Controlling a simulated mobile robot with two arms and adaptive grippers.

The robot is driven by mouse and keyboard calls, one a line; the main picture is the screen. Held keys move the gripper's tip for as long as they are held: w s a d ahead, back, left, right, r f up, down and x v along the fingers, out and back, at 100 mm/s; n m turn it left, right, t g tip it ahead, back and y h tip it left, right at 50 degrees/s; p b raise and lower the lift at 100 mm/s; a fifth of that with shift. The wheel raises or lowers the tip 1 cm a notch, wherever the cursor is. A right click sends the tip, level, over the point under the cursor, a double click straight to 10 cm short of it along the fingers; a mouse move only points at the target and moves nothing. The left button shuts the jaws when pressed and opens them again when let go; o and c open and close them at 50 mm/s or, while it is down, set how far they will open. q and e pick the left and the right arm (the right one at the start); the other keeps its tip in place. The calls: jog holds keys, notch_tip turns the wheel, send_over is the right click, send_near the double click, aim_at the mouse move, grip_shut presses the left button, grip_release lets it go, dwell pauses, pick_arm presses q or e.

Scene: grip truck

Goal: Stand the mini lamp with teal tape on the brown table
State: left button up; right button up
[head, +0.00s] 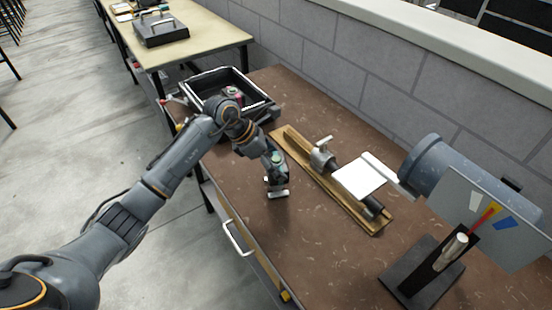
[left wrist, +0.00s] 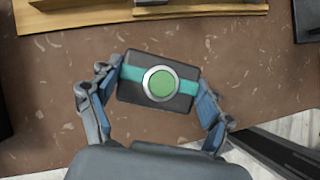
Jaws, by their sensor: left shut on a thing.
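The mini lamp (left wrist: 159,82) is a small dark box with a teal tape band and a round green face in a pale ring. In the left wrist view it sits between the two fingers of my left gripper (left wrist: 155,98), which is shut on its sides. In the head view my left gripper (head: 276,178) is low over the near-left part of the brown table (head: 300,240), and the lamp is mostly hidden there. I cannot tell whether the lamp touches the tabletop. My right gripper is not in view.
A black crate (head: 207,75) with items inside stands at the table's far end. A wooden board (head: 370,222) with a metal clamp tool lies to the right of the gripper. A blue-grey machine (head: 440,165) and a dark stand (head: 425,270) are at the right. Bare tabletop lies in front.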

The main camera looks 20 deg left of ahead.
pick_arm(q)
jog(key=shift+f+b, duration=0.15)
jog(key=shift+b, duration=0.15)
jog(key=o, duration=1.5)
jog(key=shift+r+p, duration=0.3)
jog(key=shift+p, duration=0.05)
jog(key=b+v, duration=0.2)
jog(key=v, duration=0.9)
jog(key=shift+a+r, duration=0.2)
jog(key=shift+r, duration=0.1)
jog(key=shift+s, duration=0.15)
